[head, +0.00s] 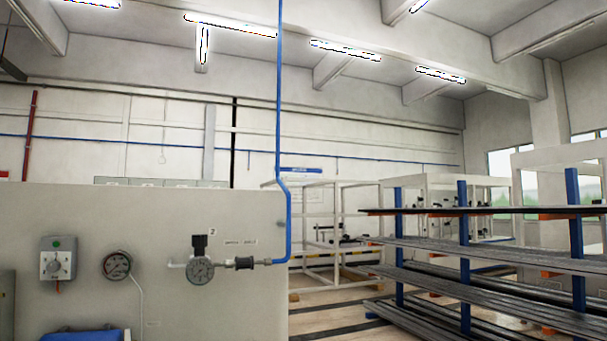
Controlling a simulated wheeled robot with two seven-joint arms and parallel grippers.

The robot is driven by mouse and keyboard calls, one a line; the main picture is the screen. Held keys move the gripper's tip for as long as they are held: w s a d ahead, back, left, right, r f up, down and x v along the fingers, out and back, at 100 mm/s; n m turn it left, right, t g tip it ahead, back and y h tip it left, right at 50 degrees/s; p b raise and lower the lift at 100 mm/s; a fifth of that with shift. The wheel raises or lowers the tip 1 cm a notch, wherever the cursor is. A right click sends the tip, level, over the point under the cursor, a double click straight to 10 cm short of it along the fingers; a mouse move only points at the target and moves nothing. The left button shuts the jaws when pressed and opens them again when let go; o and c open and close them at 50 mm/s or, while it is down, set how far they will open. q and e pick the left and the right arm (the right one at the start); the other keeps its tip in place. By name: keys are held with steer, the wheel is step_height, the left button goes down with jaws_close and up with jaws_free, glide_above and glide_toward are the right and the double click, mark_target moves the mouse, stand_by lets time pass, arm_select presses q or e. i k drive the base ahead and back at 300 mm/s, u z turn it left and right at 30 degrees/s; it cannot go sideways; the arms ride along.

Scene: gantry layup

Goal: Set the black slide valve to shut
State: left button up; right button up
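The black slide valve (244,262) is a small dark sleeve on the short horizontal pipe, between the pressure gauge (200,270) and the bend of the blue pipe (283,215). Two small labels (241,242) sit on the panel just above it; their text is too small to read surely. Whether the sleeve stands at open or shut cannot be told. Neither of my grippers shows in the head view.
The valve is mounted on a beige panel (150,215). A rack (463,235) with long dark stock stands at right. A blue object (82,335) shows at bottom left.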

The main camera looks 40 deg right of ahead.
mark_target(245, 263)
steer(key=z, duration=1)
